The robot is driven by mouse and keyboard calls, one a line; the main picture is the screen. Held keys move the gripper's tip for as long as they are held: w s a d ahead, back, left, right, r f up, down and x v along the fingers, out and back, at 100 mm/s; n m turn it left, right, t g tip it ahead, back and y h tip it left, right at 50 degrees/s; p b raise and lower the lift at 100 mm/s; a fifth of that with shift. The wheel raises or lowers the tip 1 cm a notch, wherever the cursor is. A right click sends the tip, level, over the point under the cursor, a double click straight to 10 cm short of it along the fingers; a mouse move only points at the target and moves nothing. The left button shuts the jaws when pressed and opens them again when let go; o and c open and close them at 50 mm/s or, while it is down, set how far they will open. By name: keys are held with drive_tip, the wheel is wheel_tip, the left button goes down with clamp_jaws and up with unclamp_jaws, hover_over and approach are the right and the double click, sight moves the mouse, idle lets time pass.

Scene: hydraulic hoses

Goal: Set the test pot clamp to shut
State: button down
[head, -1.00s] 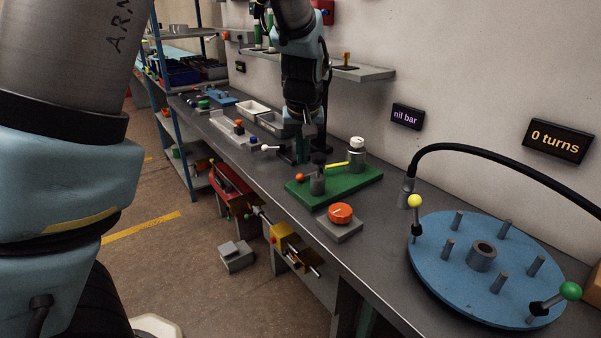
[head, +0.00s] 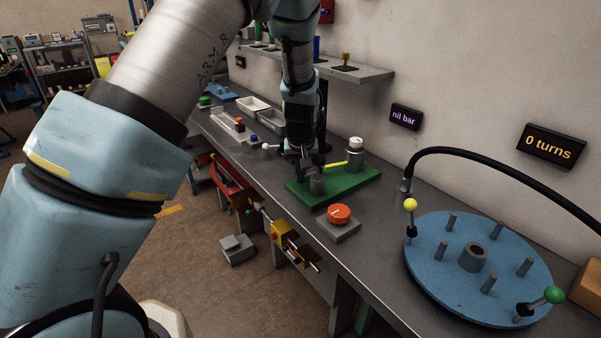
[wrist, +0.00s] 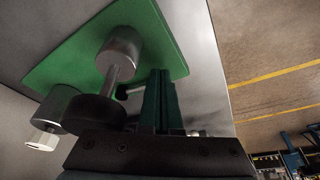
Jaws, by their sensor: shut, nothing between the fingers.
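A green base plate (head: 350,186) lies on the bench below the "nil bar" sign. It carries a short grey cylinder (head: 317,186), a taller grey cylinder with a white cap (head: 355,155), and a yellow lever (head: 336,165). I cannot tell for certain which part is the test pot clamp. My gripper (head: 308,163) is shut and empty, close beside the top of the short cylinder. In the wrist view the shut fingers (wrist: 162,85) are beside that cylinder (wrist: 120,50) and its dark round top (wrist: 95,110); contact is unclear.
An orange knob (head: 339,214) on a grey block stands in front of the plate. At right is a blue disc (head: 450,288) with several pegs, below a "0 turns" sign (head: 551,147). Grey trays (head: 252,106) lie behind my arm. A shelf (head: 360,72) is on the wall.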

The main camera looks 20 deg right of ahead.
drive_tip(key=shift+w+a, duration=0.1)
drive_tip(key=shift+w+m+b, duration=0.2)
drive_tip(key=shift+m+b, duration=0.1)
drive_tip(key=shift+b, duration=0.1)
drive_tip(key=shift+w+a+m+b, duration=0.15)
drive_tip(key=shift+w+m+b, duration=0.2)
drive_tip(key=shift+m+b, duration=0.2)
drive_tip(key=shift+w+a+f+m+g+h+b, duration=0.2)
drive_tip(key=shift+w+m+g+h+b, duration=0.1)
drive_tip(key=shift+w+m+b, duration=0.3)
drive_tip(key=shift+w+m+h+b, duration=0.3)
drive_tip(key=shift+w+m+b, duration=0.55)
drive_tip(key=shift+m, duration=0.4)
drive_tip(key=shift+w+r+m+g, duration=0.15)
drive_tip(key=shift+w+m+g, duration=0.25)
drive_tip(key=shift+w+m, duration=0.45)
drive_tip(key=w+m, duration=0.1)
drive_tip(key=m, duration=0.1)
drive_tip(key=w+d+m+g, duration=0.1)
drive_tip(key=shift+m+h, duration=0.35)
drive_tip(key=shift+h, duration=0.05)
drive_tip(key=shift+w+d, duration=0.3)
drive_tip(key=shift+w, duration=0.05)
drive_tip(key=shift+w+d, duration=0.1)
drive_tip(key=shift+w, duration=0.05)
